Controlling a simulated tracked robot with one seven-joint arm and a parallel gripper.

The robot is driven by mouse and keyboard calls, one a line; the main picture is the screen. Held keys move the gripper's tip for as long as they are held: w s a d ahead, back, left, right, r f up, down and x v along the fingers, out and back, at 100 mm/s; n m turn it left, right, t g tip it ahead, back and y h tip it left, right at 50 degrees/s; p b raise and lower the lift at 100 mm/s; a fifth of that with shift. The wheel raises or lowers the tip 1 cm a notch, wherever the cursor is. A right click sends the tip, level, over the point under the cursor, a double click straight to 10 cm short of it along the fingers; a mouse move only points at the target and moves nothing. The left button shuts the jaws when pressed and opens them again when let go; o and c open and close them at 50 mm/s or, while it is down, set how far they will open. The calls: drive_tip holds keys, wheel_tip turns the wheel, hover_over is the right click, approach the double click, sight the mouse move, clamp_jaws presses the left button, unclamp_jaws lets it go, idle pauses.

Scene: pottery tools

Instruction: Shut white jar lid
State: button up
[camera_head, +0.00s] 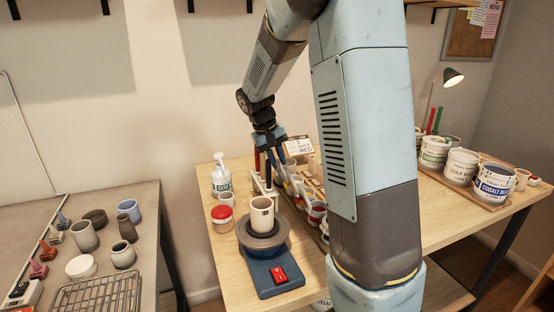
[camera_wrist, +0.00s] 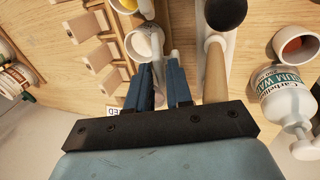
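I cannot tell for sure which item is the white jar of the task. A small white round vessel (camera_head: 81,267) on the left table may be it; whether a lid is on it is too small to tell. A small white pot (camera_wrist: 145,42) shows just beyond my fingers in the wrist view. My gripper (camera_head: 271,160) is over the back of the wooden table, pointing down among the tools.
A white pump bottle (camera_head: 221,178) and a red-topped jar (camera_head: 222,215) stand left of my gripper. A pottery wheel (camera_head: 266,260) bears a pale cup (camera_head: 262,214). Labelled tubs (camera_head: 461,166) stand at the right. A wooden rack (camera_wrist: 97,57) is close to my fingers.

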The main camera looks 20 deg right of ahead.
drive_tip(key=shift+c, duration=0.5)
clamp_jaws()
idle(0.8)
